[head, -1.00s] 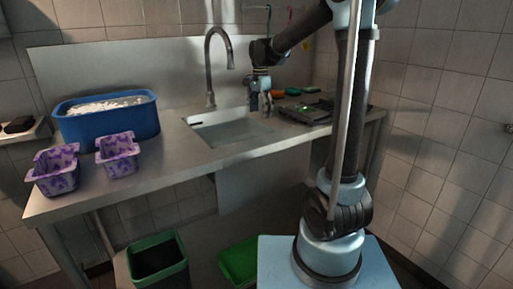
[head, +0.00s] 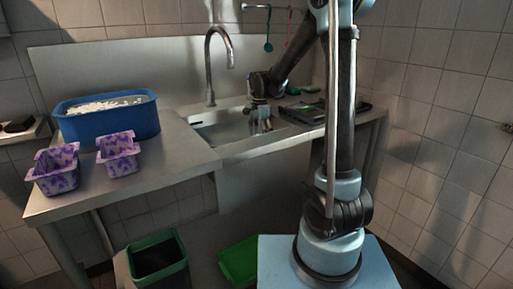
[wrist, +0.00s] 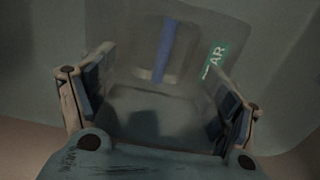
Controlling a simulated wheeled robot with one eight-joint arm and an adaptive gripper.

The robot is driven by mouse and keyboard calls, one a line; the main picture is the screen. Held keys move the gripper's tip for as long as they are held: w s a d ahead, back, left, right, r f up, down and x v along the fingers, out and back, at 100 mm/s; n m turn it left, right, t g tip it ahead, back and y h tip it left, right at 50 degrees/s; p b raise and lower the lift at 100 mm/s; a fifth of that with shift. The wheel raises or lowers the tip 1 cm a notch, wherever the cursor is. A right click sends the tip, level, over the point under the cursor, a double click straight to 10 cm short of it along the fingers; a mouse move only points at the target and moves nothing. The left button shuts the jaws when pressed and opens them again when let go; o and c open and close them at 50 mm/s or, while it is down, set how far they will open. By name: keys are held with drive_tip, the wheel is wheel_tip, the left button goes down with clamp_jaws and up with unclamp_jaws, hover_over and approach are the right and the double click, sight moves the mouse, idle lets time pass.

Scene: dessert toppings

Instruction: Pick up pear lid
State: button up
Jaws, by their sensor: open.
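The pear lid (wrist: 190,65) looks like a clear, greyish piece with a blue strip (wrist: 163,52) and a green label (wrist: 217,57) reading "AR" in the visible part. In the wrist view it lies in front of and partly between the fingers of my gripper (wrist: 160,98). The fingers are spread and hold nothing. Contact with the lid cannot be told. In the head view my gripper (head: 261,124) is low over the sink basin (head: 222,130). I cannot make out the lid there.
The faucet (head: 210,65) stands left of my arm. A blue tub (head: 107,122) with white contents and purple patterned containers (head: 55,172) are on the left counter. A dark flat device (head: 318,112) lies right of the sink.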

drive_tip(key=shift+f, duration=0.8)
drive_tip(key=c, duration=1)
drive_tip(key=shift+s, duration=0.1)
